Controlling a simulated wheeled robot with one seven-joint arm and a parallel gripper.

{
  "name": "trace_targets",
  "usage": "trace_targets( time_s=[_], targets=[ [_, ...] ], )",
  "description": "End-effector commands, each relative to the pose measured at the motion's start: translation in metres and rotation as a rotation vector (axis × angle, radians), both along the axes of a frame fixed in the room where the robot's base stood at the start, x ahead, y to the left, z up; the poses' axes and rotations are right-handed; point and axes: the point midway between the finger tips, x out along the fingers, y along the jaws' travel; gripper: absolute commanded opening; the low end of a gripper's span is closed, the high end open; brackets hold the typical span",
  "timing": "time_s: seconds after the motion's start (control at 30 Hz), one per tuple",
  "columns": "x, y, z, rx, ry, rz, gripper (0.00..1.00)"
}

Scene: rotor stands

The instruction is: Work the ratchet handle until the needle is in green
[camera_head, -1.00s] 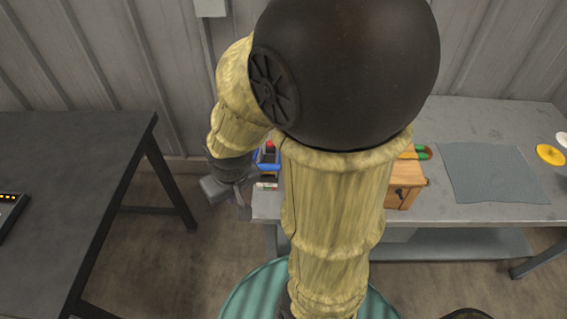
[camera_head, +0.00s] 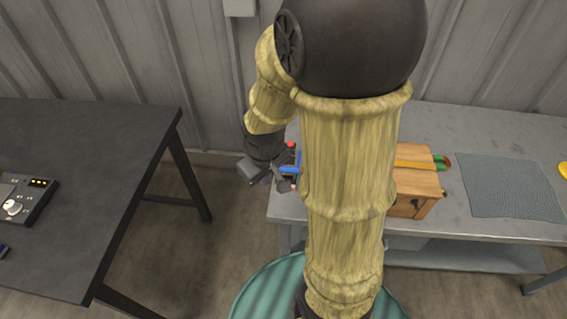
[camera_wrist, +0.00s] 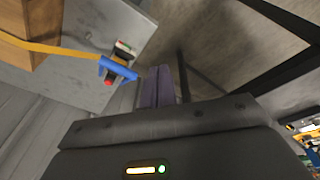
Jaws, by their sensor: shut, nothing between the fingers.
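The blue ratchet handle (camera_head: 291,170) is at the left end of the grey bench, with a red knob (camera_head: 291,145) by it. In the wrist view the blue handle (camera_wrist: 118,68) is on an orange strap (camera_wrist: 60,49) running to a wooden box. A small gauge-like plate (camera_wrist: 124,47) with green and red marks lies beside it; its needle cannot be read. My gripper (camera_wrist: 158,85) is shut and empty, its fingertips close beside the blue handle's end; I cannot tell whether they touch. In the head view my gripper (camera_head: 283,182) is partly hidden.
The wooden box (camera_head: 415,190) stands on the grey bench (camera_head: 480,215), partly hidden by my arm. A grey mat (camera_head: 510,187) lies to its right. A dark table (camera_head: 80,190) with a control box (camera_head: 28,198) is at left. Open floor lies between the tables.

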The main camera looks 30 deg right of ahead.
Motion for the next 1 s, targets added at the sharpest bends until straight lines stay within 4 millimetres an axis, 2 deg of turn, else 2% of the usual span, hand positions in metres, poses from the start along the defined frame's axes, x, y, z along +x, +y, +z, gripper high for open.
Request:
trace_targets(
  time_s=[0.03,0.13,0.3,0.5,0.7,0.8,1.0],
  targets=[
    [0.01,-0.008,0.015,-0.017,0.024,0.072,0.0],
    [0.03,-0.023,0.019,-0.049,0.065,0.252,0.0],
    [0.056,-0.05,0.018,-0.071,0.123,0.563,0.0],
    [0.079,-0.081,0.008,-0.058,0.154,0.92,0.0],
    [0.09,-0.107,-0.01,-0.029,0.136,1.245,0.0],
    [0.092,-0.114,-0.019,-0.02,0.12,1.35,0.0],
    [0.094,-0.117,-0.028,-0.019,0.107,1.416,0.0]
  ],
)
